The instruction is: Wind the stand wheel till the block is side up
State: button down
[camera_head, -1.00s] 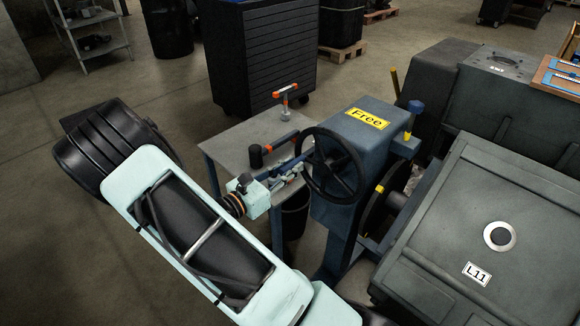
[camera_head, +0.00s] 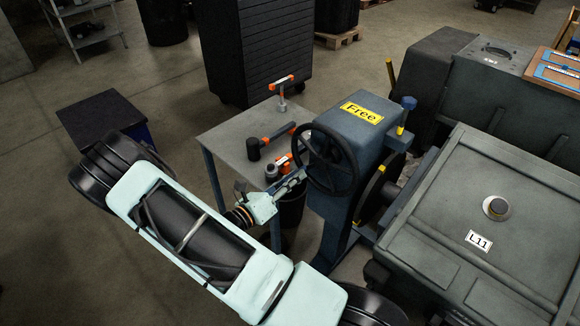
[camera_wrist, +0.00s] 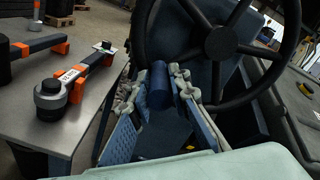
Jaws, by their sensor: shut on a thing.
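The stand wheel (camera_head: 329,160) is a black spoked handwheel on the blue stand (camera_head: 337,213), which carries a yellow "Free" label (camera_head: 361,112). It fills the top of the wrist view (camera_wrist: 222,45). My gripper (camera_head: 300,178) is at the wheel's lower left rim. In the wrist view my gripper (camera_wrist: 160,84) is shut around the wheel's blue handle (camera_wrist: 159,88), a finger on each side. The large grey block (camera_head: 440,222), marked L11, lies right of the stand, its labelled face sloping towards the camera. A dark disc with a yellow mark (camera_head: 358,221) is between stand and block.
A grey table (camera_head: 225,140) left of the stand holds a black-headed hammer (camera_head: 254,148) and other orange-marked tools. A black bin (camera_head: 291,211) is below it. A dark cabinet (camera_head: 262,50) stands behind. Another grey machine body (camera_head: 490,100) is behind the block.

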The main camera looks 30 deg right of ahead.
jog(key=s+f+n, duration=0.1)
jog(key=n, duration=0.1)
jog(key=s+n+p, duration=0.1)
jog(key=shift+s+d+f+n+p, duration=0.3)
jog(key=shift+d+f+n, duration=0.05)
jog(key=shift+d+n, duration=0.05)
jog(key=shift+s+d+f+n+p, duration=0.1)
jog(key=shift+s+d+n+p, duration=0.15)
jog(key=shift+s+n, duration=0.35)
jog(key=shift+s+d+f+n+p, duration=0.15)
jog(key=shift+s+n+p, duration=0.2)
jog(key=shift+n, duration=0.45)
jog(key=shift+s+d+f+n+p, duration=0.1)
jog(key=shift+s+d+n+p, duration=0.1)
jog(key=shift+s+n, duration=0.4)
jog(key=shift+w, duration=0.1)
jog(key=c, duration=1.8)
grip_release()
jog(key=shift+r, duration=0.1)
jog(key=shift+w, duration=0.1)
jog(key=shift+a, duration=0.15)
jog(key=v, duration=1.2)
